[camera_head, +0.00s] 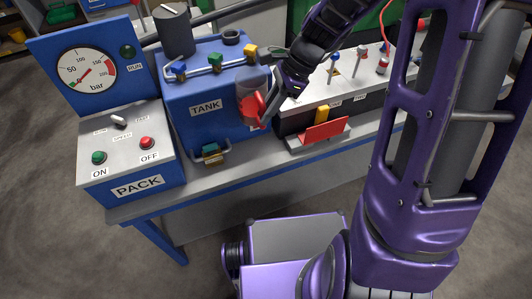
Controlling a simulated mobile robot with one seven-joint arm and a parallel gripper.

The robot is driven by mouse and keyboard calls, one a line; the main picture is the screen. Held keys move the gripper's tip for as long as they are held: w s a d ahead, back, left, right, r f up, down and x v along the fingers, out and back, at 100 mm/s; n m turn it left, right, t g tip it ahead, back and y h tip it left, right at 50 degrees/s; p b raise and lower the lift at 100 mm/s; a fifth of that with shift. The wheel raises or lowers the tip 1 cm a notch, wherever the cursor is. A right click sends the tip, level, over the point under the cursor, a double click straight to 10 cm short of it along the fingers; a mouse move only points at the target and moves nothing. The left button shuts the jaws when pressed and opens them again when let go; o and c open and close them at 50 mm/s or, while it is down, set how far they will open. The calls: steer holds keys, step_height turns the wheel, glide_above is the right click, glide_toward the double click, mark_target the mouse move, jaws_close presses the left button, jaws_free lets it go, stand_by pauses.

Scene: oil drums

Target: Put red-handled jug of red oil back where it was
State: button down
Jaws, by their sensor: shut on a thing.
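The red-handled jug (250,101) is small and partly see-through, with a bright red handle on its near right side. It is in front of the right part of the blue tank (185,125) labelled TANK, above the bench, and looks tilted. My gripper (270,106) is shut on the jug at its handle. My gripper's dark fingers partly hide the jug. I cannot tell how much red oil is in it or whether it touches the tank.
The PACK panel (128,150) with a gauge stands left. A row of coloured valves tops the tank. A control box (310,110) with levers and a red tray (323,132) sit right. The grey bench edge (240,165) runs in front, mostly clear.

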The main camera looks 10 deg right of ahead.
step_height(320, 180, down, 17)
steer(key=b, duration=0.2)
steer(key=shift+f, duration=0.25)
steer(key=c, duration=0.8)
jaws_free()
steer(key=p+v, duration=0.1)
steer(key=v, duration=1.1)
steer(key=shift+r, duration=0.15)
steer(key=shift+w, duration=0.15)
